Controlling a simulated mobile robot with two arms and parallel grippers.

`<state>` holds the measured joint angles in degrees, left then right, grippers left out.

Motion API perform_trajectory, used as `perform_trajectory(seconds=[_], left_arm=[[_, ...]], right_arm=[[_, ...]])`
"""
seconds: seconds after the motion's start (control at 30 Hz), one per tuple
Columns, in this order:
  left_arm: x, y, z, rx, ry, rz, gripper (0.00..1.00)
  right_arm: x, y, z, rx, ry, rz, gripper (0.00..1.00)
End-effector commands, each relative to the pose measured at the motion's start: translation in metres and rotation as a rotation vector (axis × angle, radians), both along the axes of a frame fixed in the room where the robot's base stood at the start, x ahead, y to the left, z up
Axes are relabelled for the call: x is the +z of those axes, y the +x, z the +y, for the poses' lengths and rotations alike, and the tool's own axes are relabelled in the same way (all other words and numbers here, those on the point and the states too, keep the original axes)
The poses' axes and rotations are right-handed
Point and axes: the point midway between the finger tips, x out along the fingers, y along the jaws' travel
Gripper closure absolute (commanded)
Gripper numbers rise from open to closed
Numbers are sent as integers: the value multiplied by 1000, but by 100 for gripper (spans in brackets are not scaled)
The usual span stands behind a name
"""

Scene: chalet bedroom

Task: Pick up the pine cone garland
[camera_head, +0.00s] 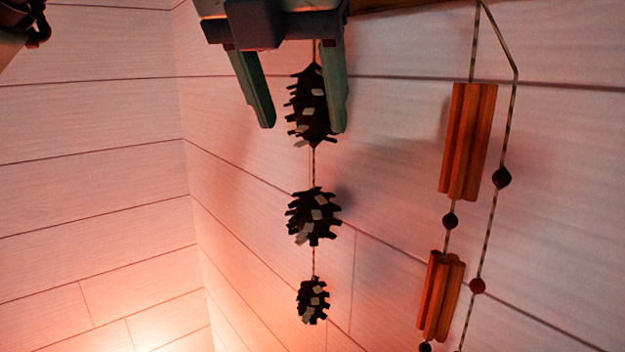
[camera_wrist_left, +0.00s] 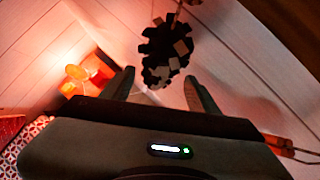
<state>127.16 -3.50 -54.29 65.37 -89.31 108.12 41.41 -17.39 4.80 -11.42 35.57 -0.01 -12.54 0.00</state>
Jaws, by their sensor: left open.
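The pine cone garland (camera_head: 313,215) hangs on a thin cord against the white plank wall, with three dark, pale-flecked cones one below another. My left gripper (camera_head: 303,126) comes in from the top of the head view and is open. The top cone shows between its two fingers, closer to the right finger; I cannot tell whether they touch. In the left wrist view, a large dark cone (camera_wrist_left: 166,48) shows beyond the open fingers, above the gap between their tips.
A second garland of orange-brown stick bundles (camera_head: 467,140) and dark beads hangs to the right of the pine cones. A wall corner lies to the left. The left wrist view shows a glowing orange lamp (camera_wrist_left: 76,72) and a patterned cloth (camera_wrist_left: 32,136) at lower left.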

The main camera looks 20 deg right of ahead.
Motion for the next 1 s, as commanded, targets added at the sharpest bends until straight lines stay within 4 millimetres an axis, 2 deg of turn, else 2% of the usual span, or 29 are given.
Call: perform_trajectory(seconds=[0.03, 0.17, 0.3, 0.4, 0.53, 0.57, 0.77, 1.0], left_arm=[[-3, 4, -3, -1, 2, 3, 40], [-19, 14, -10, -1, 2, 5, 40], [-31, 19, -14, 0, 1, 3, 40], [-34, 20, -15, 1, 0, 1, 40], [-34, 20, -15, 0, -1, 2, 40], [-34, 20, -15, 0, -1, 2, 43], [-34, 20, -15, 0, -1, 2, 98], [-34, 20, -15, 0, -1, 2, 100]], right_arm=[[8, -6, 4, -2, 5, 7, 64], [18, -11, 12, -5, 14, 15, 64], [22, -5, 10, -4, 11, 6, 64], [22, 7, 5, -2, 6, -7, 64], [21, 10, 5, -2, 6, -11, 64], [21, 9, 5, -2, 6, -11, 64], [21, 5, 4, -2, 4, -5, 64], [21, 2, 2, -1, 1, -2, 64]])
